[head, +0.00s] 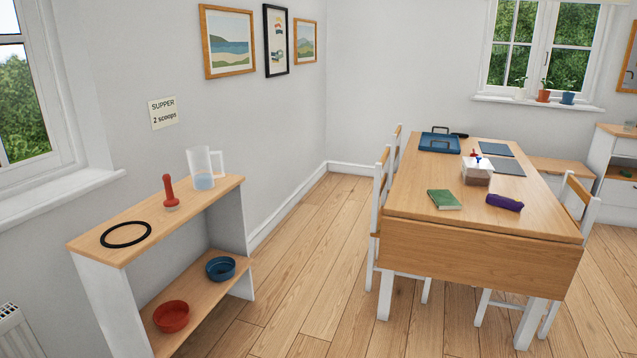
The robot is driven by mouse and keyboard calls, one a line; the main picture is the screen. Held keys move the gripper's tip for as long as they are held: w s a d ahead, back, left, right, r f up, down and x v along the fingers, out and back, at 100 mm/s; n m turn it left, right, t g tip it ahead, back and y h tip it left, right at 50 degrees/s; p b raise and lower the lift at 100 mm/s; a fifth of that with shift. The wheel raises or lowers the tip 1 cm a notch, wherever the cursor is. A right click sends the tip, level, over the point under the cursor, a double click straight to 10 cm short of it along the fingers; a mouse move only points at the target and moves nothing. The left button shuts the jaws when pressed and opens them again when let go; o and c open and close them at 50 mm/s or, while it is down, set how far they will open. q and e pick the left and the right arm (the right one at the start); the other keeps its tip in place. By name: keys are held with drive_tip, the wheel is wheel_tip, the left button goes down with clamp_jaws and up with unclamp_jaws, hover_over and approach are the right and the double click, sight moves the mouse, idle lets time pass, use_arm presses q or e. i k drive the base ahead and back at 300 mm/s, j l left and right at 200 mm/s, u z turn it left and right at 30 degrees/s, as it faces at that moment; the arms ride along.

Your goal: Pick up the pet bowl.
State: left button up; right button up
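Two bowls sit on the lower shelf of the wooden-topped shelf unit (190,222) at the left. The red bowl (171,317) is nearer, and the blue bowl (220,268) is farther back on the same shelf. Both are upright, and I cannot tell which one is the pet bowl. Both look empty, though their insides are only partly visible. Neither of my grippers shows in the head view.
The unit's top holds a black ring (125,235), a red-handled tool (170,192) and a clear jug (205,168). A wall note (163,113) reads "SUPPER 2 scoops". A table (480,245) with chairs stands right; bare floor (315,265) lies between.

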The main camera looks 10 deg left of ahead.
sight(222, 269)
drive_tip(key=i, duration=1.45)
drive_tip(key=i+l+u, duration=0.15)
drive_tip(key=i+u, duration=0.3)
drive_tip(key=i, duration=0.15)
drive_tip(key=i+l+u, duration=0.3)
drive_tip(key=i+u, duration=0.2)
drive_tip(key=i+l+u, duration=0.45)
drive_tip(key=i+l, duration=0.1)
